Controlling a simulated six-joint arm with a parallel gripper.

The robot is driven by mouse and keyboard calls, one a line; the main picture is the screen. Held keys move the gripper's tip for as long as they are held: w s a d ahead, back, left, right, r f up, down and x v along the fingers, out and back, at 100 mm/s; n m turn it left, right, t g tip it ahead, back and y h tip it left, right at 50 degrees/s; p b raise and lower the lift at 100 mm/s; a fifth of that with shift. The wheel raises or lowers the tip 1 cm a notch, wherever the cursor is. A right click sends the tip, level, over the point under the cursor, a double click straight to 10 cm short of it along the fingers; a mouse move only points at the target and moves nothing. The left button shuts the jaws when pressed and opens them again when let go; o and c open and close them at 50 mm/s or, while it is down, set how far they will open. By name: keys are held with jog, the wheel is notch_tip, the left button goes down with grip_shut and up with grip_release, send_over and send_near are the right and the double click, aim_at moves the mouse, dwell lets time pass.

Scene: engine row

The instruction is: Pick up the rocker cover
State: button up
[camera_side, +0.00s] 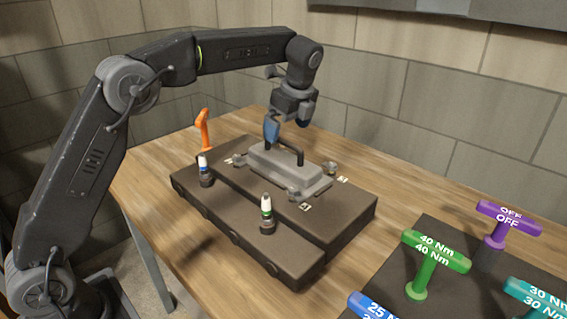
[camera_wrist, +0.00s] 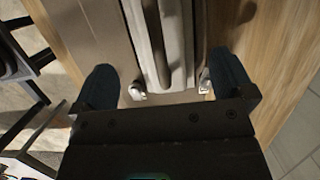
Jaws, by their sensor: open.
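The rocker cover (camera_side: 262,165) is a long light grey box with a dark handle on top, seated on the dark engine block (camera_side: 345,212). Ribs or part of the handle run along the cover (camera_wrist: 188,40) in the wrist view. My gripper (camera_side: 285,134) hangs just above the cover near its handle, fingers pointing down. In the wrist view my gripper (camera_wrist: 162,62) shows two dark blue fingers spread wide, one on each side of the cover. Nothing is held between them. Whether a finger touches the handle cannot be told.
Small metal fittings, including one at the right (camera_side: 330,168), sit around the cover. Two upright plugs, one blue-banded (camera_side: 204,172) and one green-banded (camera_side: 267,213), stand in front. An orange tool (camera_side: 204,130) stands behind. Torque T-handles, including a green one (camera_side: 436,252), occupy a dark mat at right.

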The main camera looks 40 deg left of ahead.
aim_at(282, 156)
jog(key=shift+x, duration=3.45)
jog(key=shift+s+d, duration=0.1)
jog(key=shift+c, duration=0.3)
jog(key=c, duration=1.3)
jog(key=shift+r, duration=0.1)
jog(key=shift+c, duration=0.8)
